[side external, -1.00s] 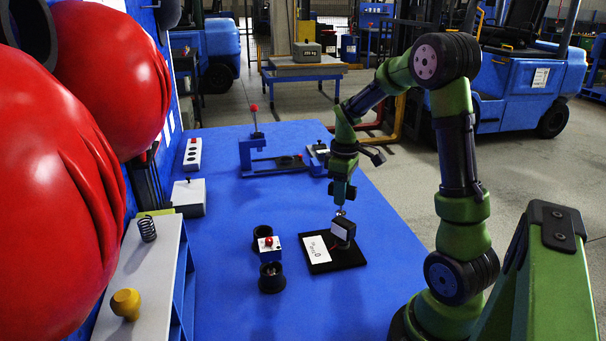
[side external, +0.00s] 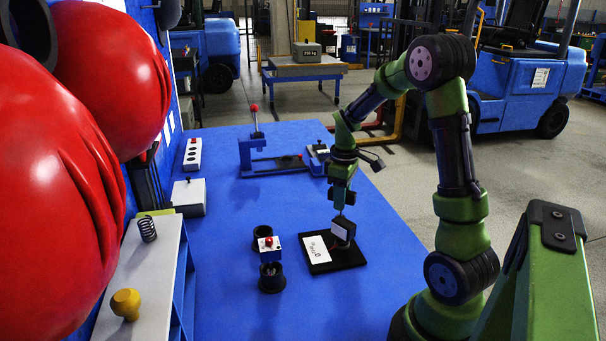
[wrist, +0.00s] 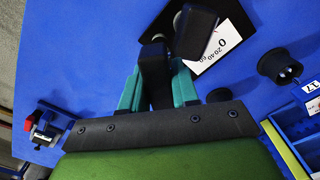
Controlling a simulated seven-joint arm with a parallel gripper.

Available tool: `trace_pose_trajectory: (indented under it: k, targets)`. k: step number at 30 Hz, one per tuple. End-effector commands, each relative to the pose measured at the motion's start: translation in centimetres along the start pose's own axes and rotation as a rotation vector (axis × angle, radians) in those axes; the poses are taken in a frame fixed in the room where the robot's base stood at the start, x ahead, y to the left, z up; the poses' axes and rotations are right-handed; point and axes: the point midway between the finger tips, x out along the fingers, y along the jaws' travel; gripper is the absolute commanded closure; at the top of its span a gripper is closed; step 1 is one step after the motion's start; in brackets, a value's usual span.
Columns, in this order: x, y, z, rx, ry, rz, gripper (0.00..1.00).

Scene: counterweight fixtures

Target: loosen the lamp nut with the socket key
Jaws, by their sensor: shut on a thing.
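My gripper (side external: 341,203) points down over a black base plate (side external: 350,262) on the blue table. In the wrist view its teal fingers (wrist: 157,75) are shut on a dark bar-like piece (wrist: 154,60); I cannot tell for certain that this is the socket key. A dark block (side external: 343,229) with a pale face sits just under the gripper at the plate's back; contact cannot be told. It also shows in the wrist view (wrist: 196,32), beside the held piece. A white scale card (side external: 316,249) lies on the plate. I cannot make out the lamp nut.
Two black cups (side external: 272,277) and a white box with a red knob (side external: 268,243) stand left of the plate. A blue fixture with a red-topped lever (side external: 255,140) stands behind. A shelf (side external: 140,260) with a spring and yellow knob is left.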

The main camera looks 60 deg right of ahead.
Motion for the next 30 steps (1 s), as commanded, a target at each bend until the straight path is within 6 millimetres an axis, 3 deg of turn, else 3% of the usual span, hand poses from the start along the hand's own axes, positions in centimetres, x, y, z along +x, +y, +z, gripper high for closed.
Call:
trace_pose_trajectory:
  k: [22, 30]
  targets:
    - [0.29, 0.00, 0.00, -0.008, 0.000, 0.000, 1.00]
    - [0.31, 0.01, 0.01, -0.176, 0.000, 0.000, 1.00]
